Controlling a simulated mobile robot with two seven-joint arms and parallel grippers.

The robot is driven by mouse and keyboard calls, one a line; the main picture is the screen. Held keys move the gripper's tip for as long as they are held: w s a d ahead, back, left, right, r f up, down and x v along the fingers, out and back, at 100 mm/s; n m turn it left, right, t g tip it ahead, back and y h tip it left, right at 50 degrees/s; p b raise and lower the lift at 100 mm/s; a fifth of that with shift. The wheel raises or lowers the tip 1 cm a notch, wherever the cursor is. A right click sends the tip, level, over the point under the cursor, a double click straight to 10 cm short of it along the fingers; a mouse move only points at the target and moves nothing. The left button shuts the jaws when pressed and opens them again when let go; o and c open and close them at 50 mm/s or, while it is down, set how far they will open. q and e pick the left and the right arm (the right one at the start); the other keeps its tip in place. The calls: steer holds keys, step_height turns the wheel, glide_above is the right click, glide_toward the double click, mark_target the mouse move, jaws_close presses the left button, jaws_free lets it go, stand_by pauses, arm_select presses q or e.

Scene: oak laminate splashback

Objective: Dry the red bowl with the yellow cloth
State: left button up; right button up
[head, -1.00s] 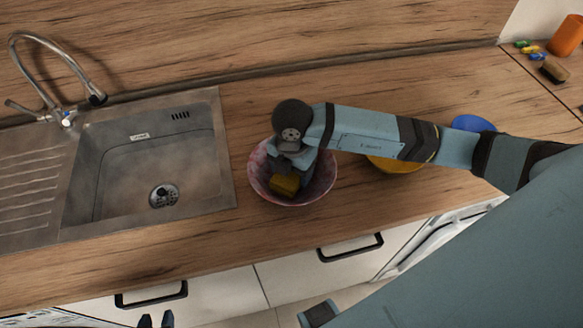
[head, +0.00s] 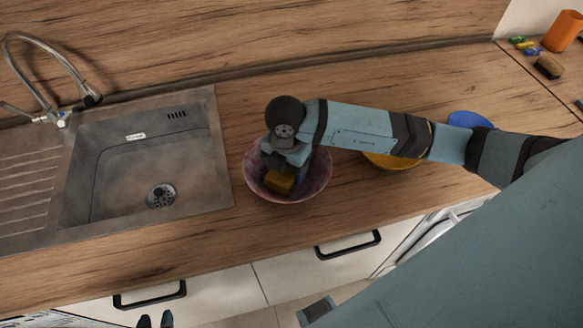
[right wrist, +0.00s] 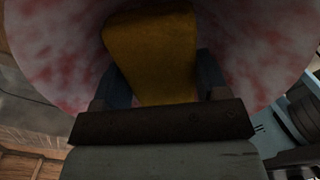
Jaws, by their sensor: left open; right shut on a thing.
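The red bowl (head: 318,183), mottled red and white, stands upright on the wooden counter right of the sink. My right gripper (head: 281,172) reaches down into it and is shut on the yellow cloth (head: 279,183). In the right wrist view the folded yellow cloth (right wrist: 155,55) sits between the fingers, in front of the bowl's mottled inner wall (right wrist: 60,50). Whether the cloth touches the wall is hard to tell. My left gripper (head: 155,321) shows only as dark fingertips at the bottom edge, open and empty, well away from the bowl.
A steel sink (head: 150,165) with a tap (head: 60,118) is to the left. A yellow bowl (head: 395,162) and a blue bowl (head: 470,120) stand partly behind my right arm. At the back right are an orange cup (head: 562,32), a brush (head: 548,67) and small coloured pieces.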

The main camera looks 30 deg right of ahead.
steer(key=shift+s+d, duration=0.1)
steer(key=shift+s, duration=0.05)
steer(key=shift+s+d+f, duration=0.15)
steer(key=shift+s+d, duration=0.3)
steer(key=shift+s, duration=0.35)
steer(key=shift+w+a, duration=0.3)
steer(key=shift+w, duration=0.2)
steer(key=shift+w+a, duration=0.25)
steer(key=shift+w, duration=0.2)
steer(key=shift+s+d+r, duration=0.1)
steer(key=shift+s+r, duration=0.05)
steer(key=shift+r, duration=0.05)
steer(key=shift+s+d+f, duration=0.2)
steer(key=shift+s+d, duration=0.2)
steer(key=shift+s, duration=0.4)
steer(key=shift+w+a+r, duration=0.1)
steer(key=shift+w+a, duration=0.15)
steer(key=shift+w, duration=0.25)
steer(key=shift+w+a+r, duration=0.1)
steer(key=shift+w+a, duration=0.15)
steer(key=shift+w, duration=0.2)
steer(key=shift+s+d, duration=0.1)
steer(key=shift+s, duration=0.05)
